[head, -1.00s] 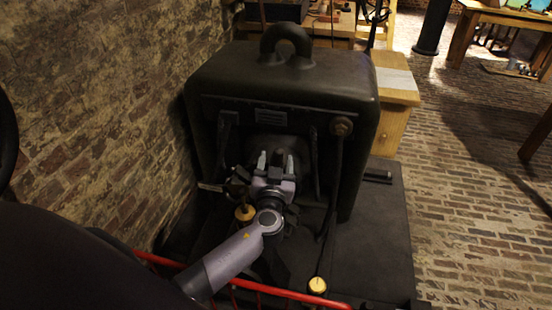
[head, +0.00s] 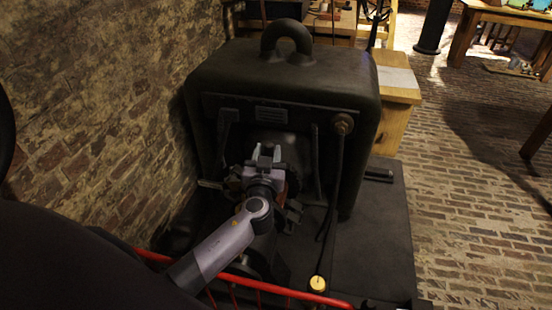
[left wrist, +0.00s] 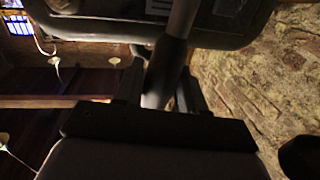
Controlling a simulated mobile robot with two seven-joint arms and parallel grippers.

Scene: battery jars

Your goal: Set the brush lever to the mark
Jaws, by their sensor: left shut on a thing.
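My left gripper (head: 267,156) is in front of the dark machine (head: 230,80), low at the middle of its front. In the left wrist view its two fingers (left wrist: 160,90) close on a grey rod (left wrist: 180,25), which I take for the brush lever. In the head view the gripper and arm hide the held part. A pale metal tip (head: 210,184) sticks out to the left of the gripper; I cannot tell whether it belongs to the lever. I cannot make out the mark. My right gripper is not in view.
A brick wall (head: 90,110) stands close on the left. A red rail (head: 285,292) runs across the front, with a yellow-topped knob (head: 318,284) by it. A cable hangs down the machine's right side. The brick floor (head: 470,200) at the right is open.

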